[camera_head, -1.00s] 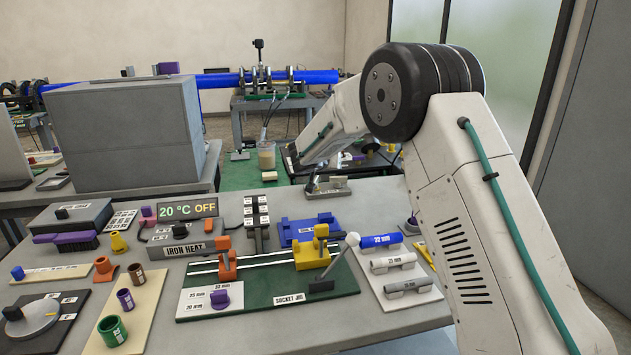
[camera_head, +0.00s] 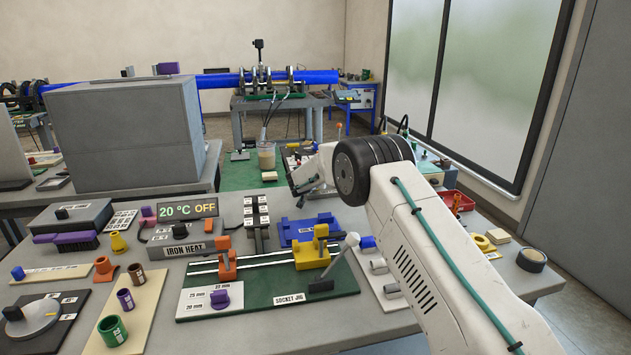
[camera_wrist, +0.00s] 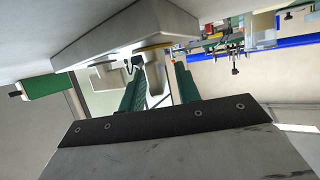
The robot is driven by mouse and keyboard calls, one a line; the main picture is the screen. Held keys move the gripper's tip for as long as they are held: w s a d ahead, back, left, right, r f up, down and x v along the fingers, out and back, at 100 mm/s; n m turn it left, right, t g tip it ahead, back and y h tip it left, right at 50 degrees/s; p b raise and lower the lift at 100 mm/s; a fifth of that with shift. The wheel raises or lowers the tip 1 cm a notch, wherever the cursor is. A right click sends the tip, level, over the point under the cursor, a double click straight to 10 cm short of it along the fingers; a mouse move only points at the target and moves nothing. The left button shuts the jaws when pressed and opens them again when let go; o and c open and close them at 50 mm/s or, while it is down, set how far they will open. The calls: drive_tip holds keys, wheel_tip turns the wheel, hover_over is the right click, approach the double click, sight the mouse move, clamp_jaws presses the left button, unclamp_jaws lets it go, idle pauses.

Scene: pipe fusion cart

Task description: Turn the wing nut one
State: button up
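I cannot make out a wing nut in either view. A blue pipe (camera_head: 315,77) lies across a clamp machine (camera_head: 262,82) on a stand at the back. Its blue length and clamps also show at the upper right of the wrist view (camera_wrist: 295,46), tilted. My gripper (camera_wrist: 158,88) shows in the wrist view as two green fingers set apart. A pale grey shape (camera_wrist: 155,75) shows between them, and I cannot tell its depth or whether they touch it.

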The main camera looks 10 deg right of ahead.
clamp_jaws()
drive_tip(key=shift+d+r+n+t+y, duration=0.15)
drive_tip(key=shift+n+t+y, duration=0.15)
drive_tip(key=shift+n+y, duration=0.2)
drive_tip(key=shift+n+t+y, duration=0.4)
drive_tip(key=shift+n+y, duration=0.6)
drive_tip(key=shift+y, duration=0.1)
drive_tip(key=shift+w, duration=0.1)
unclamp_jaws()
